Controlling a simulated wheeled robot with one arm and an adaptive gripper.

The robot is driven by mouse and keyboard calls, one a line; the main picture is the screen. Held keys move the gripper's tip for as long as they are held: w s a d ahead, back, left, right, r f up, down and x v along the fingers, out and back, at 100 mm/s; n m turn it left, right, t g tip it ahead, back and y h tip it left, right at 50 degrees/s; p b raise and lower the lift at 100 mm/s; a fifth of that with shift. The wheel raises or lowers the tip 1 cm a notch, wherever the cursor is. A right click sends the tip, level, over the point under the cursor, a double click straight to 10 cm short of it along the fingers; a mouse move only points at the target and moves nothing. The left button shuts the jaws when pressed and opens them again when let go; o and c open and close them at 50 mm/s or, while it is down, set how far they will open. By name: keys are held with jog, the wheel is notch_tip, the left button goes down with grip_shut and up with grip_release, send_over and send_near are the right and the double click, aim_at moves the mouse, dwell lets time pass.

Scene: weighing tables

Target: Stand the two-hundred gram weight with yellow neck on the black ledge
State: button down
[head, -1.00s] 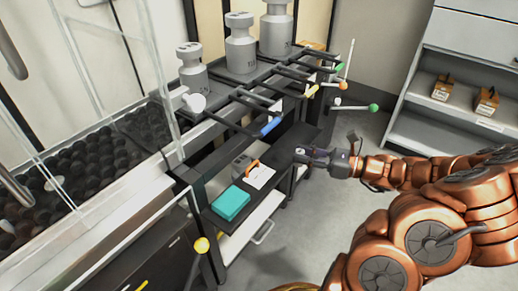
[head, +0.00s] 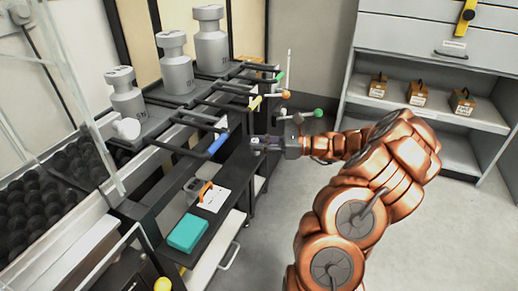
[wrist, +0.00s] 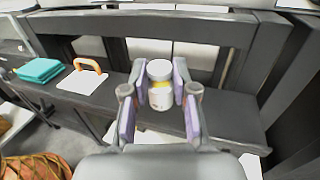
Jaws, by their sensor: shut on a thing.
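My gripper (wrist: 160,95) is shut on a small pale weight with a yellow neck (wrist: 159,72), held between the purple-lined fingers. The weight's lower part shows between the fingers, over the black ledge (wrist: 238,118) or its near edge. I cannot tell whether it touches the ledge. In the head view my gripper (head: 262,146) is at the far end of the black ledge (head: 236,175), beneath the racked handles. The weight is too small there to make out clearly.
A teal box (head: 188,232) and a white card with an orange handle (head: 211,197) lie on the nearer part of the ledge. Large grey weights (head: 174,68) stand on the rack above.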

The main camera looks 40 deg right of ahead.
jog(key=shift+w+d+f+b, duration=0.15)
jog(key=shift+w+d+b, duration=0.1)
jog(key=shift+w+d, duration=0.5)
jog(key=shift+w+d+f+b, duration=0.1)
jog(key=shift+w+d+b, duration=0.1)
jog(key=shift+w+d, duration=0.5)
jog(key=f, duration=0.1)
jog(key=f+b, duration=0.2)
jog(key=shift+w+a+f, duration=0.15)
jog(key=shift+w+f, duration=0.1)
jog(key=shift+f, duration=0.05)
jog(key=shift+r, duration=0.1)
jog(key=c, duration=0.9)
grip_release()
jog(key=shift+s, duration=0.1)
jog(key=p+v, duration=0.3)
jog(key=v, duration=0.9)
jog(key=shift+p, duration=0.4)
